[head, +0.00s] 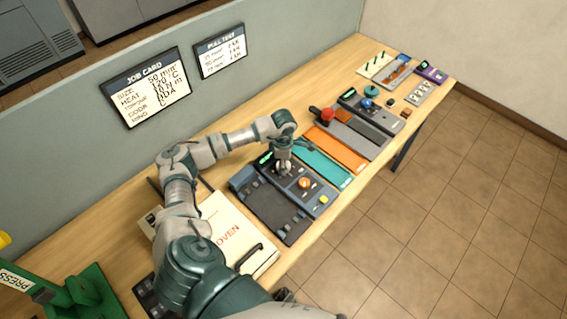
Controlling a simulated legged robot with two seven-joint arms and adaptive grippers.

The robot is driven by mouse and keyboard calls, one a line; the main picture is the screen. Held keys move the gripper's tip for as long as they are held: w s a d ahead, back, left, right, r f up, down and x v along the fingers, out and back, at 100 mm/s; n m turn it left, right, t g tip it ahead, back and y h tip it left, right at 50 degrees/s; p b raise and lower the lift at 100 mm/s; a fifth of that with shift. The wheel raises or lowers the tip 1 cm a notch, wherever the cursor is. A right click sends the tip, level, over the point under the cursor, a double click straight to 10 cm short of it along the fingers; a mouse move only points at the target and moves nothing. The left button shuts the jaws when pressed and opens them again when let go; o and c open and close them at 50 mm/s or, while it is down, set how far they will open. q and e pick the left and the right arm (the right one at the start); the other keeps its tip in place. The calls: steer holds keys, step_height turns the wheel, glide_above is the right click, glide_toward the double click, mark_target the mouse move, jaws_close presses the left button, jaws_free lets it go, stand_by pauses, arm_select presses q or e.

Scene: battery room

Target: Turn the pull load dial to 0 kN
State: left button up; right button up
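A dark grey bench device (268,208) lies on the wooden table, with an orange knob (305,183) and a yellow button (323,199) on its right-hand panel. A small green display (265,158) shows at its far end. My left gripper (284,172) points down over this panel, just beyond the orange knob. It covers the spot below it, so a dial there is hidden. I cannot tell whether its fingers are apart or closed on something. No pull load label or dial reading is legible. My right gripper is not clearly in view.
A white oven box (228,232) stands left of the device, and a green press (85,297) at lower left. Teal (322,163) and orange (338,149) mats and more devices lie to the right. A job card (147,88) and pull test card (220,51) hang on the partition.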

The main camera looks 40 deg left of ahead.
arm_select(q)
steer(key=shift+n, duration=0.4)
arm_select(e)
steer(key=shift+d, duration=0.1)
arm_select(q)
steer(key=n, duration=0.4)
steer(key=shift+a+r+n, duration=0.1)
steer(key=shift+n, duration=0.3)
steer(key=n, duration=0.3)
steer(key=shift+n, duration=0.3)
steer(key=shift+n+p, duration=0.35)
steer(key=shift+n, duration=0.55)
steer(key=n, duration=0.2)
steer(key=shift+w+n, duration=0.1)
steer(key=shift+n, duration=0.3)
steer(key=n+p, duration=0.1)
steer(key=n, duration=0.3)
steer(key=shift+r, duration=0.1)
steer(key=n+p, duration=0.1)
steer(key=n, duration=0.3)
steer(key=shift+n+p, duration=0.35)
steer(key=shift+n, duration=0.05)
steer(key=shift+n+p, duration=0.45)
steer(key=shift+n, duration=1.05)
arm_select(e)
steer(key=shift+s+d+r, duration=0.1)
steer(key=shift+s+r, duration=0.05)
steer(key=shift+r, duration=0.85)
steer(key=shift+s+r, duration=0.1)
steer(key=shift+r, duration=0.9)
